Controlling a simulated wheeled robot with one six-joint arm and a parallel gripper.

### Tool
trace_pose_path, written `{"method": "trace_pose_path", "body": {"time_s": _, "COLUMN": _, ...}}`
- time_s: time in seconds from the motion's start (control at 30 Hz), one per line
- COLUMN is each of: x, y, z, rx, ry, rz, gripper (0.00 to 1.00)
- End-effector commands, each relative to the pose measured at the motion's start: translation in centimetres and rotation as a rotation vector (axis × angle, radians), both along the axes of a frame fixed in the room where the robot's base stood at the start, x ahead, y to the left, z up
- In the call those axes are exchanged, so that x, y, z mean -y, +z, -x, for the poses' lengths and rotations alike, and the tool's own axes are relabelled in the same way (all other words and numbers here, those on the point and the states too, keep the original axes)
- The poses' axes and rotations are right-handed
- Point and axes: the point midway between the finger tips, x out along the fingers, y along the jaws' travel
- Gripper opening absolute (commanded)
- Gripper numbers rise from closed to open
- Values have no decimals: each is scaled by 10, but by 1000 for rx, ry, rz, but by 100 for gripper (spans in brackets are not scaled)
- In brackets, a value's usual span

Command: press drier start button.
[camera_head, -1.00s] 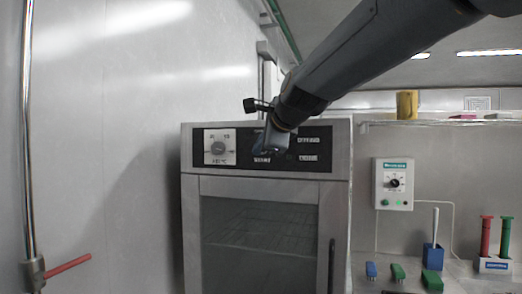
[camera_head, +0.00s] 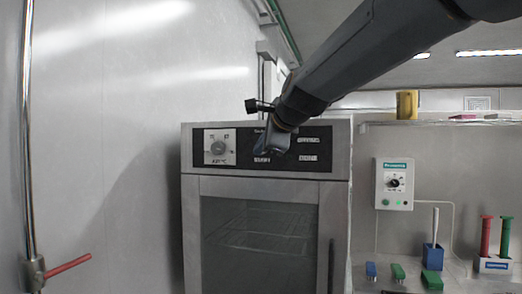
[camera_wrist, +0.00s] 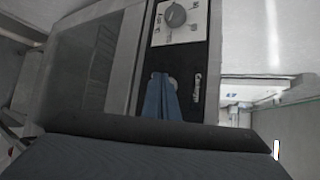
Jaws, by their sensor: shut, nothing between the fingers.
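The drier (camera_head: 190,230) is a steel cabinet with a glass door (camera_head: 258,250). Its black control panel (camera_head: 325,155) runs across the top and holds a dial (camera_head: 219,147) on a white plate at its left. My gripper (camera_head: 268,152) is shut and empty, with its tips at the middle of the panel. In the wrist view, my gripper (camera_wrist: 161,78) covers part of the panel. A small round button (camera_wrist: 172,84) partly shows beside the tips; I cannot tell whether they touch it.
A blue holder (camera_head: 432,257) and tubes (camera_head: 486,237) stand below. A pipe with a red lever (camera_head: 68,264) is at the left.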

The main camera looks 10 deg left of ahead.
Motion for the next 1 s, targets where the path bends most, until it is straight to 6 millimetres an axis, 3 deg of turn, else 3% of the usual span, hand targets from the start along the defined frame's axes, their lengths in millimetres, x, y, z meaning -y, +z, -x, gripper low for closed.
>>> {"method": "trace_pose_path", "body": {"time_s": 1.0, "x": 1, "y": 0, "z": -9, "rx": 1, "ry": 0, "rz": 0, "gripper": 0}}
